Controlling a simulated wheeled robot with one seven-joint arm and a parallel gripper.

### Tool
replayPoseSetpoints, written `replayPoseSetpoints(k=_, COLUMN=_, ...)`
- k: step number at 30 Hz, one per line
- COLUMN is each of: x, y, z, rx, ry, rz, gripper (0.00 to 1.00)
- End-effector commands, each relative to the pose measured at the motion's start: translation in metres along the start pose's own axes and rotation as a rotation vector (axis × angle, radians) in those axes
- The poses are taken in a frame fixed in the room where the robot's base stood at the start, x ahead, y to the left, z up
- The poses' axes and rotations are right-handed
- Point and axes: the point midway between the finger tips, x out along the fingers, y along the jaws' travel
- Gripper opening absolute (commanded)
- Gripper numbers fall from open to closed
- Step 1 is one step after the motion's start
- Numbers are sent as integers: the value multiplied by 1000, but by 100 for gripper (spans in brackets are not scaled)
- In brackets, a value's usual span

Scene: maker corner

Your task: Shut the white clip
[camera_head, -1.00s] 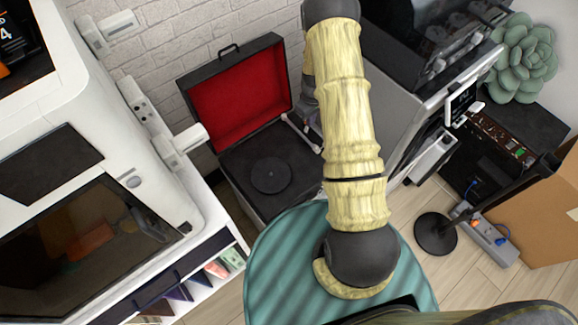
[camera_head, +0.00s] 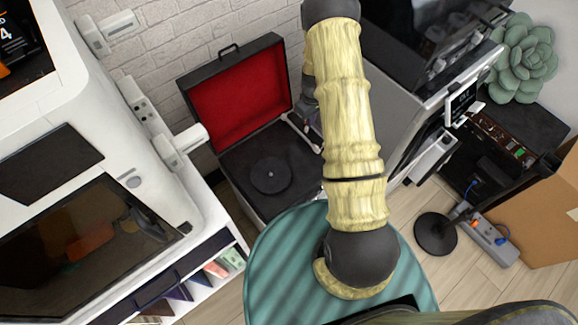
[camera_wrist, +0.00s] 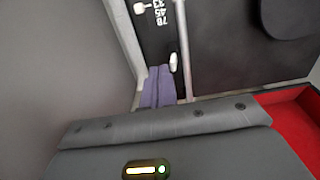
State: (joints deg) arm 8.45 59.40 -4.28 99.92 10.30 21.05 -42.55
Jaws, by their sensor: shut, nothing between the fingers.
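The white clip (camera_wrist: 173,62) is a small piece beside the silvery tonearm (camera_wrist: 184,35) of the record player, in the wrist view. I cannot tell how far it is open. My gripper (camera_wrist: 155,82) has its purple fingers together, empty, just beside the clip; I cannot tell whether they touch it. In the head view the open record player (camera_head: 234,180) has a red-lined lid (camera_head: 240,85) and a black platter (camera_head: 270,175). My arm partly covers its right side, and the clip cannot be made out there.
A white machine (camera_head: 120,150) stands at the left and a grey machine (camera_head: 395,105) at the right. A teal striped round top (camera_head: 275,265) is in front. A black lamp base (camera_head: 436,233), power strip (camera_head: 490,238) and cardboard box (camera_head: 540,225) are at the right.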

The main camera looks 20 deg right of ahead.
Motion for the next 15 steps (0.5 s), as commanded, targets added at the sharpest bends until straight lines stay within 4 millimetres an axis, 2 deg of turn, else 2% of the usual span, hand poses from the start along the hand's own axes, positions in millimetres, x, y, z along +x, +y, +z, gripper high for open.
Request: replayPoseSetpoints(k=15, x=6, y=0, z=0, rx=0, ry=0, rz=0, gripper=0)
